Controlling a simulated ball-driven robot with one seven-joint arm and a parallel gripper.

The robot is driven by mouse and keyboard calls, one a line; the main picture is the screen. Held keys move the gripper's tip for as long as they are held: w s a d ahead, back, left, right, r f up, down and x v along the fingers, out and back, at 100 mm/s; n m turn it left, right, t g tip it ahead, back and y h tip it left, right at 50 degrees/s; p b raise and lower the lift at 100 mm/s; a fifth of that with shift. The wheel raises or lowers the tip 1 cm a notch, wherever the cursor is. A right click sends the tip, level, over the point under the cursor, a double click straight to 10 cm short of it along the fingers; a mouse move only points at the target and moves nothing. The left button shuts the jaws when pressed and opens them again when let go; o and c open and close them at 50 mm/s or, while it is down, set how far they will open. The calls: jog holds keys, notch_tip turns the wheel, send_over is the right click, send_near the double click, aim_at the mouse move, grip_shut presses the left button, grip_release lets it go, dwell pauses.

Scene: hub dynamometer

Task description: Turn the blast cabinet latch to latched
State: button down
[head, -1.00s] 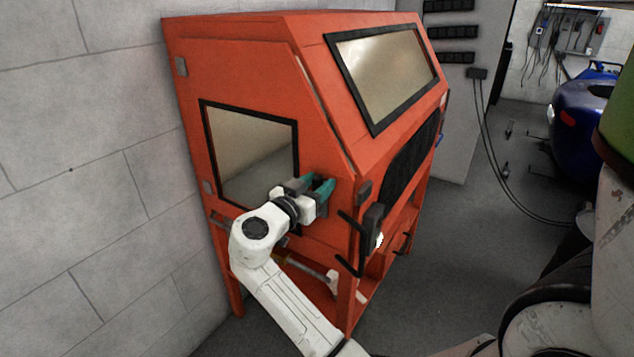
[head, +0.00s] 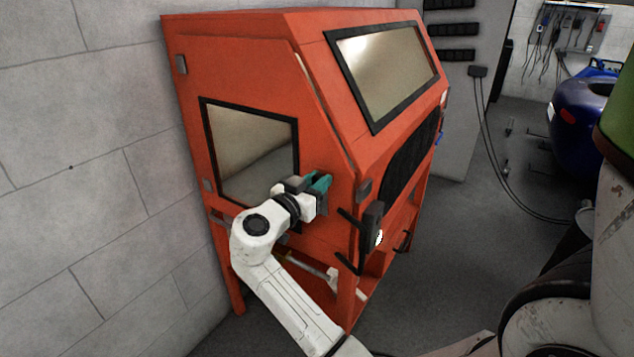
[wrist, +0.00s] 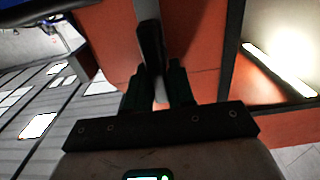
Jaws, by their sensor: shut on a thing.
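The orange blast cabinet (head: 325,150) stands against the wall in the head view, with a framed side window. My gripper (head: 321,186) is at the cabinet's side panel, near its front edge. In the wrist view my gripper (wrist: 158,86) is shut on the latch (wrist: 151,45), a dark narrow handle running between the two fingers. The orange panel (wrist: 195,45) lies behind it. In the head view the fingers hide the latch. Its exact angle cannot be told from there.
A black handle bracket (head: 372,228) sticks out at the cabinet's front corner, right of my gripper. The block wall (head: 80,150) is close on the left. Grey floor (head: 440,240) is open to the right, with a hanging cable (head: 497,165) beyond.

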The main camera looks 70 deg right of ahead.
jog(key=shift+w+n, duration=0.1)
jog(key=shift+n, duration=0.3)
jog(key=n, duration=0.3)
jog(key=shift+w+f+n, duration=0.15)
jog(key=shift+w+n, duration=0.15)
jog(key=shift+w+d+f+n+p, duration=0.25)
jog(key=shift+n+p, duration=0.55)
jog(key=shift+n, duration=1.45)
jog(key=shift+w+a+f+n+p, duration=0.1)
jog(key=shift+f+n+p, duration=0.2)
jog(key=shift+n+p, duration=1.25)
jog(key=shift+w+d+f+n+p, duration=0.15)
jog(key=shift+f+n, duration=0.15)
jog(key=shift+n, duration=2.6)
jog(key=shift+a+f, duration=0.1)
jog(key=c, duration=1)
grip_release()
jog(key=shift+a, duration=0.1)
